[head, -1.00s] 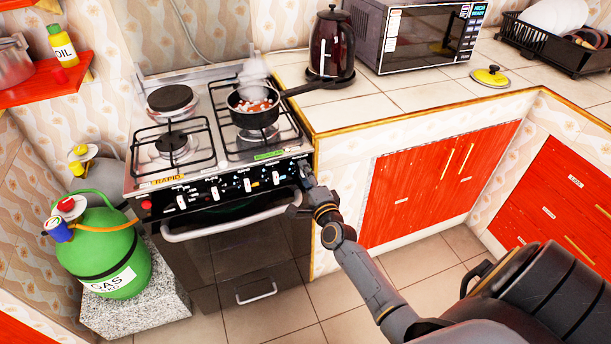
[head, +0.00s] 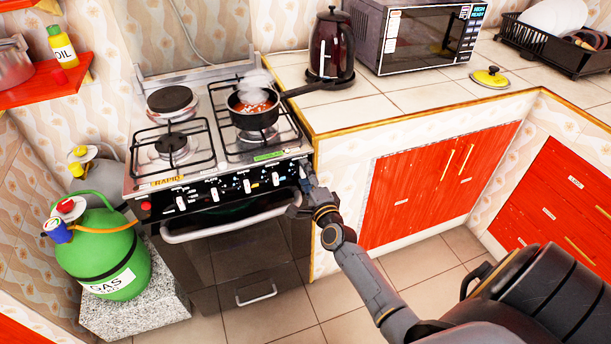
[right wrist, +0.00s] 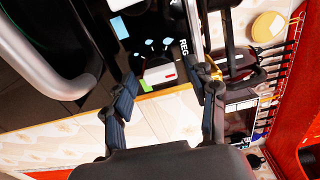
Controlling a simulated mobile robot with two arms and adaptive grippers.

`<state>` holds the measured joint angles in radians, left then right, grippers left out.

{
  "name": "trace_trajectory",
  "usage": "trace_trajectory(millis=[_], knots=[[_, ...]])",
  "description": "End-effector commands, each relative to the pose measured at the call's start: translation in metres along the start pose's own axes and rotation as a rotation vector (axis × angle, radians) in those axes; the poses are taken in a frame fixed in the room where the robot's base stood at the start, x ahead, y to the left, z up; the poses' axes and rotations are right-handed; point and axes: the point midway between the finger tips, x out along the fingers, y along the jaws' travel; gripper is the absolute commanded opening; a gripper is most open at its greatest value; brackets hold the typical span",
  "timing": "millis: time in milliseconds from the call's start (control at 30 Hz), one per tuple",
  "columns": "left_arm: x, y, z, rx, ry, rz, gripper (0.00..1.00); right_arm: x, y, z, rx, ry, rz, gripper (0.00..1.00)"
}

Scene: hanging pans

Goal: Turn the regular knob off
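The stove's black control panel (head: 230,187) carries a row of white knobs. My left gripper is not in view.
A pan (head: 253,112) with red food steams on the back right burner, its handle over the counter. The oven handle (head: 230,222) juts out below the knobs. A green gas cylinder (head: 103,250) stands left; red cabinets (head: 430,185) are right.

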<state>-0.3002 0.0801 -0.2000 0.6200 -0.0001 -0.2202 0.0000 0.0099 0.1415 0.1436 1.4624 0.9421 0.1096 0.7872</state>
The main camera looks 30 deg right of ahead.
Motion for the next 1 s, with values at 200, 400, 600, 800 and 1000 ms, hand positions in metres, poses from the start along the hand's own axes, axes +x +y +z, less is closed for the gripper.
trace_trajectory(millis=[200,400,600,800,1000], knots=[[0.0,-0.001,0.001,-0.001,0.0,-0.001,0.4,-0.01,0.001,0.0,-0.001,0.0,0.001,0.58],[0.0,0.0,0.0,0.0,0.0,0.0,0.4,-0.048,0.002,0.0,0.0,0.0,0.003,0.58],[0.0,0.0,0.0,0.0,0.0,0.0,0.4,-0.089,0.001,0.0,-0.001,-0.001,0.003,0.58],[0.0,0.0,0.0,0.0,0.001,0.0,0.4,-0.115,0.001,0.0,-0.001,0.0,0.002,0.58],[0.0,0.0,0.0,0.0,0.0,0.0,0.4,-0.12,0.0,0.0,0.0,0.0,0.0,0.58]])
